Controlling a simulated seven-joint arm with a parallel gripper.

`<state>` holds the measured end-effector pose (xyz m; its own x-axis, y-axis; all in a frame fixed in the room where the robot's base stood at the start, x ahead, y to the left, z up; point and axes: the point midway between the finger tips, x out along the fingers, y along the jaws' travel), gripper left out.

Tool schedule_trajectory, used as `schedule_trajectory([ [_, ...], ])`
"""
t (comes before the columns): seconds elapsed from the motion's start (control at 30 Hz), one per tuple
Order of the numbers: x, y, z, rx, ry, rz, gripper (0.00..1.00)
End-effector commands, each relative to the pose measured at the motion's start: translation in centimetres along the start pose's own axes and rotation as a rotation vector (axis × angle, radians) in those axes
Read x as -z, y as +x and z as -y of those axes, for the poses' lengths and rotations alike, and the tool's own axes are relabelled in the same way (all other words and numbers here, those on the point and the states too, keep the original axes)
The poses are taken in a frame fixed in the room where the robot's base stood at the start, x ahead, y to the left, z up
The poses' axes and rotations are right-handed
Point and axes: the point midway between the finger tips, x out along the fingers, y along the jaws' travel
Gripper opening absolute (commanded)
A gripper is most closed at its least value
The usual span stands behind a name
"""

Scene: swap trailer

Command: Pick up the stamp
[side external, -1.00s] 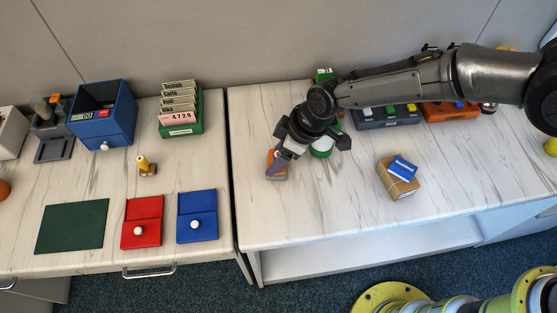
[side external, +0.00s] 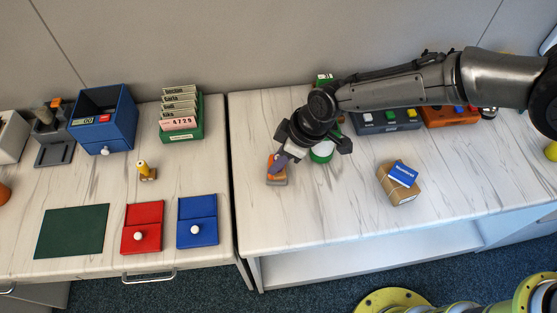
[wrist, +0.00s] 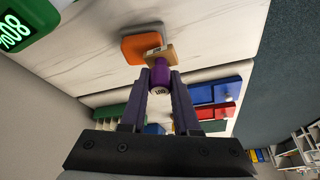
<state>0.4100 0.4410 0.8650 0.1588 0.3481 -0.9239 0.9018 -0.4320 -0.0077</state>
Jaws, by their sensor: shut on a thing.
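The stamp (wrist: 160,76), with a purple handle and a wooden block at its end, is between the fingers of my gripper (wrist: 162,80) in the wrist view. The fingers are shut on the handle. An orange pad with a grey base (wrist: 142,44) lies just beyond the wooden block, which overlaps its edge in the picture; I cannot tell whether they touch. In the side view my gripper (side external: 280,164) is over this orange and grey pad (side external: 277,179), near the left edge of the right table. The stamp is mostly hidden by the fingers there. A yellow-handled stamp (side external: 145,169) stands on the left table.
A cardboard box with a blue packet (side external: 398,186) lies to the right. The right table's front is clear.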

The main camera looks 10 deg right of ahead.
Motion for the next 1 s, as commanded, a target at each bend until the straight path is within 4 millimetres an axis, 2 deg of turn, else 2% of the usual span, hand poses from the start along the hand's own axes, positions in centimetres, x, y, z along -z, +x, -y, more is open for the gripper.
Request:
schedule_trajectory([
  [0.2, 1.1, -2.8, 0.0, -0.002, 0.000, -0.004, 0.00],
  [0.27, 0.7, -4.0, 0.3, -0.002, 0.000, -0.004, 0.00],
  [0.5, -1.2, -10.3, 1.6, -0.002, -0.001, -0.005, 0.00],
  [0.7, -4.4, -13.2, 2.9, -0.001, 0.001, -0.002, 0.00],
  [1.0, -7.0, -16.1, 4.0, -0.001, 0.000, -0.002, 0.00],
])
